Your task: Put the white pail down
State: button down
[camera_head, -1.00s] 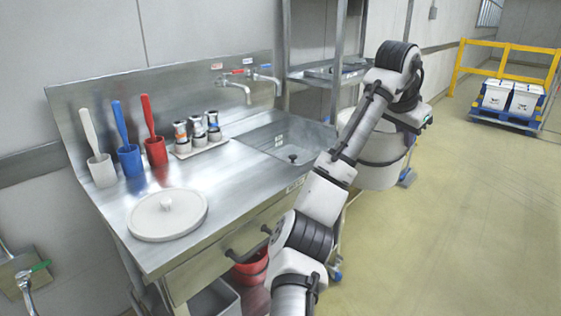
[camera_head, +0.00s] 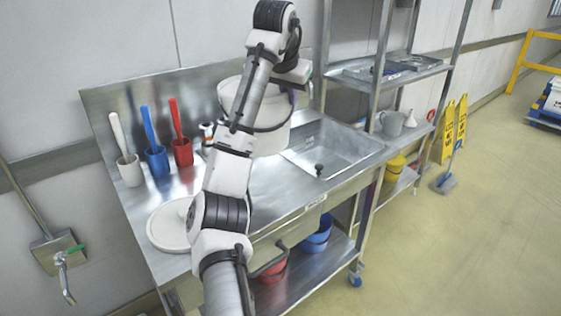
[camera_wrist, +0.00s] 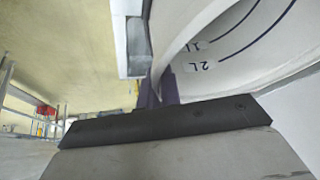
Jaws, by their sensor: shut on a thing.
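The white pail (camera_head: 272,142) hangs from my gripper (camera_head: 294,92) above the steel counter (camera_head: 262,185), left of the sink basin (camera_head: 335,152). My arm crosses in front of part of the pail. In the wrist view the fingers (camera_wrist: 165,88) are shut at the pail's rim. The pail's pale inside wall (camera_wrist: 235,50) shows dark litre lines there. The pail looks upright in the head view. Its base is hard to judge against the counter, so I cannot tell whether it touches.
White, blue (camera_head: 157,160) and red (camera_head: 182,150) brush holders stand at the counter's left back. A round white lid (camera_head: 167,226) lies at the front left, partly behind my arm. A steel rack (camera_head: 385,75) stands right of the sink. The basin holds a small dark stopper.

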notch_tip(320, 180, down, 16)
jog(key=p, duration=0.2)
jog(key=shift+p, duration=0.4)
jog(key=c, duration=2.1)
grip_release()
jog(key=shift+f, duration=0.2)
jog(key=o, duration=0.5)
jog(key=shift+r, duration=0.15)
jog(key=b+v, duration=0.2)
jog(key=v, duration=1)
jog(key=shift+d, duration=0.1)
